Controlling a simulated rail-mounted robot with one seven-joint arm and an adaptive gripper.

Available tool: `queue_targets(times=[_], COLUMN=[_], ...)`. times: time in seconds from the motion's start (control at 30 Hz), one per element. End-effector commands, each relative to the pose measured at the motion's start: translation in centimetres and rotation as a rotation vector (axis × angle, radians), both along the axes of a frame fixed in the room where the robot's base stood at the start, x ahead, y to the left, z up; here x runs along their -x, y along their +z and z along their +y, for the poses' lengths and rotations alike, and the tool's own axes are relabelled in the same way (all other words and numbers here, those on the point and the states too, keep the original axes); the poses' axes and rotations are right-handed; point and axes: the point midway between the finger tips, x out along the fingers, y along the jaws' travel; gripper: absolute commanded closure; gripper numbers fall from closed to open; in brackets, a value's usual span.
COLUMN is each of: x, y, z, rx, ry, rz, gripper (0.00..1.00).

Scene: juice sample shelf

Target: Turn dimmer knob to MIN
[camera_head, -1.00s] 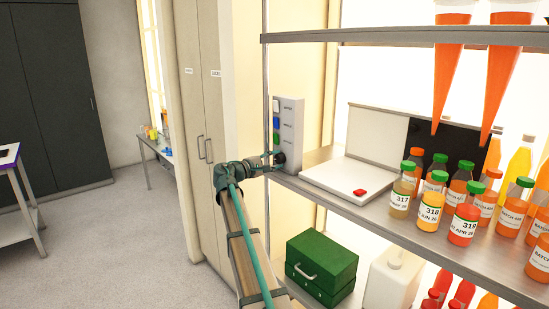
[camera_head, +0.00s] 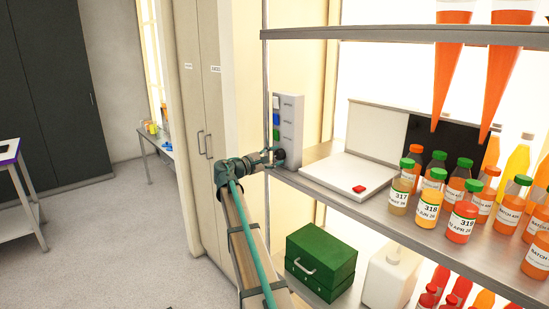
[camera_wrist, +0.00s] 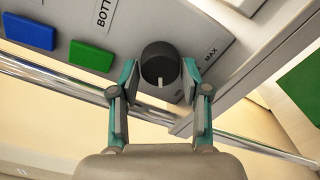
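The dimmer knob (camera_wrist: 160,62) is a round black knob with a white pointer line, on the light grey control panel (camera_wrist: 205,25) in the wrist view. My gripper (camera_wrist: 155,85) has teal fingers standing apart on either side of the knob, with small gaps seeming to show. In the head view the panel (camera_head: 291,118) stands at the shelf's left end, and my gripper (camera_head: 275,157) is at its lowest part.
The panel also has a blue button (camera_wrist: 30,32) and a green button (camera_wrist: 92,58). A metal shelf post and rail lie close to my gripper. A white device with a red button (camera_head: 359,189) and several juice bottles (camera_head: 428,205) stand to the right on the shelf.

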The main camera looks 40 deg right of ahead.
Motion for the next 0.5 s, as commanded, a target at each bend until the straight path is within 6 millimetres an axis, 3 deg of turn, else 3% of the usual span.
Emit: queue_targets(times=[0.1,0.5], x=[0.00,0.08], y=[0.00,-0.02], z=[0.00,0.69], rx=[0.000,-0.001], ry=[0.000,0.001], rz=[-0.001,-0.002], gripper=[0.35,0.35])
